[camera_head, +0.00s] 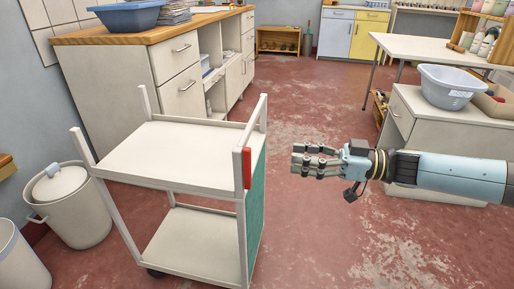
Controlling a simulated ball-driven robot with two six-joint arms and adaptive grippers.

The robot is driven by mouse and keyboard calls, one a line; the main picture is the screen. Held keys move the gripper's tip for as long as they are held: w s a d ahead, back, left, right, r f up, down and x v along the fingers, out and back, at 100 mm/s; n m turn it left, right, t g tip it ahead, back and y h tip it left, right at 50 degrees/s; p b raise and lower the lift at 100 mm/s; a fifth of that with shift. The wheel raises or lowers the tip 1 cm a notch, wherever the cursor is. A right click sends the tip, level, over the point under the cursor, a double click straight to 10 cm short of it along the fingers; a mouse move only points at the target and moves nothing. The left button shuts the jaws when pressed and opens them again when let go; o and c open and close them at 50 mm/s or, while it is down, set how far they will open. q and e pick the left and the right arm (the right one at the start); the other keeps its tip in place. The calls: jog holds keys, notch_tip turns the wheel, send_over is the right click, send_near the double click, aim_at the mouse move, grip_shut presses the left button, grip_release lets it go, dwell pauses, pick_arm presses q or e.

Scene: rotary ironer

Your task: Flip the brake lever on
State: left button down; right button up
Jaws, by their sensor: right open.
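A red brake lever (247,168) sits upright on the near right post of a white two-shelf trolley (190,158). My right gripper (296,160) comes in from the right, its fingers pointing left toward the lever. It is open and empty, apart from the lever with a gap of bare floor between them in the picture. Both trolley shelves are empty, and a green panel (256,205) covers the trolley's right side. My left gripper is not in view.
A long white counter (130,75) stands behind the trolley. A lidded bin (72,205) is at its left. A low cabinet (425,125) with a pale blue basin (447,85) stands behind my right arm. Red floor (310,240) is clear right of the trolley.

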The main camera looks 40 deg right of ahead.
aim_at(248, 169)
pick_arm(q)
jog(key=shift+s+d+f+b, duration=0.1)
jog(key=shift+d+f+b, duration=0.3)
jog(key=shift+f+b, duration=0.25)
pick_arm(e)
jog(key=x, duration=1)
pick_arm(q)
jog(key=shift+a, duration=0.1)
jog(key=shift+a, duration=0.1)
pick_arm(e)
grip_shut()
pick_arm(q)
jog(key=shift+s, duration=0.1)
